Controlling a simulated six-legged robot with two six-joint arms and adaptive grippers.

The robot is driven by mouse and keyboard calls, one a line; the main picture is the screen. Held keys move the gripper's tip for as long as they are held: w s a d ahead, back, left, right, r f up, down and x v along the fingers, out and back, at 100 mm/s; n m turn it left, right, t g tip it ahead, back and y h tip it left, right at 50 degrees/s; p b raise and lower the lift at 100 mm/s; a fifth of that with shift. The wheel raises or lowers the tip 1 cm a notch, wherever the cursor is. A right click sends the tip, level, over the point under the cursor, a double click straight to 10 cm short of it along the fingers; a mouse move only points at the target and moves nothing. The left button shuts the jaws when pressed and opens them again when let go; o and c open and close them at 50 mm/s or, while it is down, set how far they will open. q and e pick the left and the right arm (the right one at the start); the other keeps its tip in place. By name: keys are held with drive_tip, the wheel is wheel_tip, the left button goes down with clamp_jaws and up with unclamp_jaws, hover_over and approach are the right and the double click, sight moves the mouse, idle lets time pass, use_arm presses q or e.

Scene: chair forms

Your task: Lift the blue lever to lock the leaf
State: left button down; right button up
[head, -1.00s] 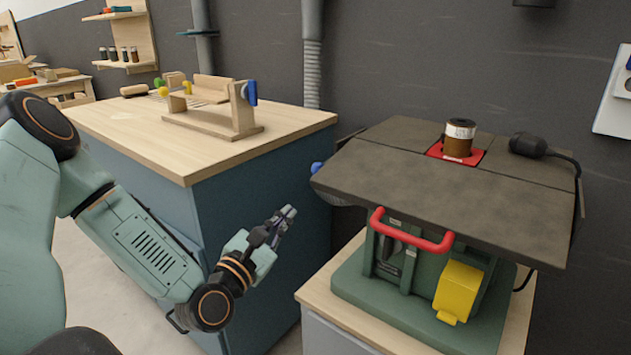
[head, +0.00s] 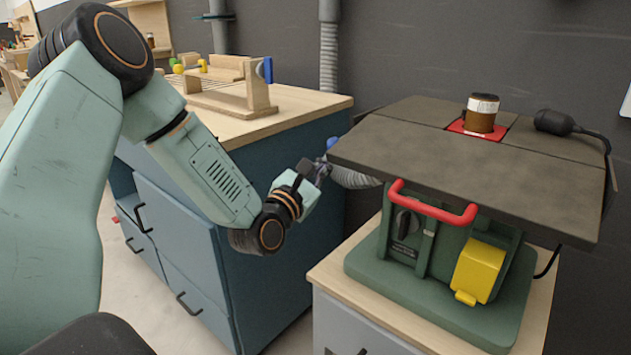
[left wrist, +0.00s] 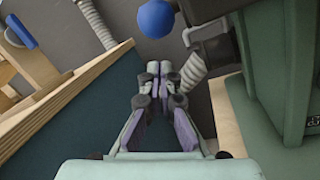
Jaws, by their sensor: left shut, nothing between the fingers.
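The blue lever's round knob (head: 332,143) sits under the left edge of the dark grey table leaf (head: 375,148). In the left wrist view the blue knob (left wrist: 156,18) is at the top, beyond and slightly left of the fingertips. My left gripper (head: 321,168) is just below the knob, with a gap in the wrist view between them. Its fingertips (left wrist: 166,68) are together and empty. The leaf looks about level with the rest of the tabletop. The lever's shaft is mostly hidden. My right gripper is out of view.
The green machine (head: 430,245) has a red handle (head: 432,205) and a yellow box (head: 478,270). A grey hose (head: 352,179) runs behind my gripper. A blue cabinet (head: 270,195) with a wooden top stands close on the left, bearing a wooden jig (head: 258,98).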

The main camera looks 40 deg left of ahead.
use_arm(q)
drive_tip(key=shift+s+d+r, duration=0.3)
drive_tip(key=shift+r, duration=0.35)
drive_tip(key=shift+s+d+r, duration=0.3)
drive_tip(key=shift+r, duration=0.3)
drive_tip(key=shift+s, duration=0.1)
drive_tip(key=shift+r, duration=0.1)
drive_tip(key=p, duration=0.2)
drive_tip(key=r+g+p, duration=0.1)
drive_tip(key=p, duration=0.1)
drive_tip(key=shift+s+r, duration=0.15)
drive_tip(key=shift+r, duration=0.1)
drive_tip(key=shift+r, duration=0.1)
